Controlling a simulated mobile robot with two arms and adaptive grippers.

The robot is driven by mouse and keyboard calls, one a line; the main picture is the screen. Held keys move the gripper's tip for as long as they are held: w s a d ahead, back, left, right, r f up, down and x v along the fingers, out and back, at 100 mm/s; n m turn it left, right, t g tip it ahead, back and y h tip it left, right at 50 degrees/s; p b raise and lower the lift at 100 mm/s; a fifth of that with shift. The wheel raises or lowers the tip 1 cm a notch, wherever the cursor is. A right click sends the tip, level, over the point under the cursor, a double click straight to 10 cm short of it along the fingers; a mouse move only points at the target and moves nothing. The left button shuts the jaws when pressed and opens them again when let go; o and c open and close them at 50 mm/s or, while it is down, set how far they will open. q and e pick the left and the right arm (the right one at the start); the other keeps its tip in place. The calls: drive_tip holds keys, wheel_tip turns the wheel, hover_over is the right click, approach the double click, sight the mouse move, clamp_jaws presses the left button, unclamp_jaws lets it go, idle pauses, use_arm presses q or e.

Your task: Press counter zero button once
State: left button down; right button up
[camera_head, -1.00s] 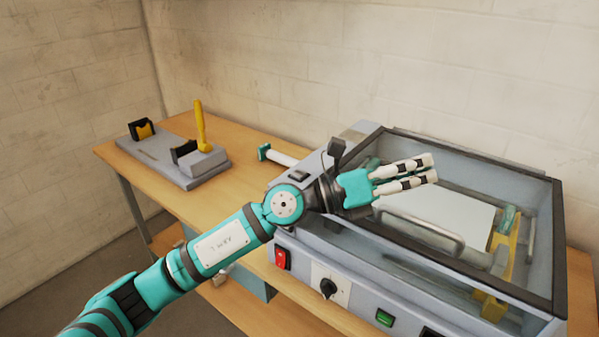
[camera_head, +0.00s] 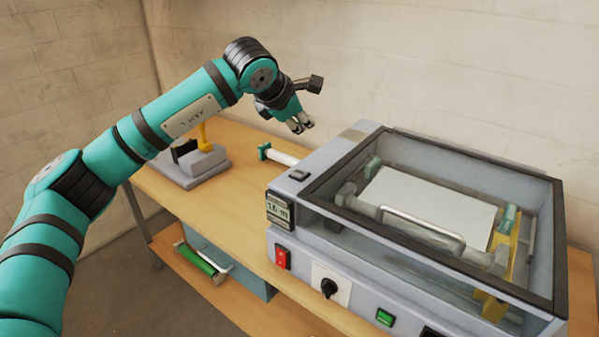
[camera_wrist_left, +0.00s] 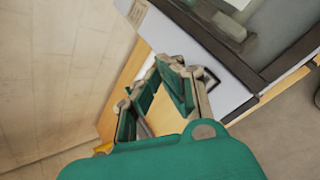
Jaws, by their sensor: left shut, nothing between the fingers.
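The laminator (camera_head: 350,254) is a grey machine with a dark-framed clear lid. A counter display (camera_head: 280,210) on its left front corner reads about 1.6 m. A small dark button (camera_head: 299,174) sits on the top surface just behind the display; I see no label on it. In the left wrist view a dark-edged part (camera_wrist_left: 211,79), likely this button, is partly hidden behind a finger. My left gripper (camera_head: 301,127) is shut and empty, raised above and behind the button, apart from it. My right gripper is not in view.
The front panel has a red switch (camera_head: 282,257), a black knob (camera_head: 328,288) and a green button (camera_head: 384,317). A grey device with a yellow lever (camera_head: 203,135) stands at the table's left. A white roll (camera_head: 280,157) lies behind the machine's left side.

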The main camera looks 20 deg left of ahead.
use_arm(q)
drive_tip(key=b, duration=0.4)
hover_over(302, 173)
wheel_tip(302, 173, down, 8)
drive_tip(key=shift+r, duration=0.1)
drive_tip(key=shift+w+f+b, duration=0.1)
drive_tip(key=shift+f+b, duration=0.4)
drive_tip(key=shift+f, duration=0.05)
idle(0.9)
drive_tip(key=shift+f+b, duration=0.4)
drive_tip(key=shift+b, duration=0.25)
drive_tip(key=shift+f+b, duration=0.5)
drive_tip(key=shift+b, duration=0.1)
idle(0.5)
drive_tip(key=shift+r+p, duration=0.4)
drive_tip(key=shift+r, duration=0.5)
drive_tip(key=shift+r, duration=0.15)
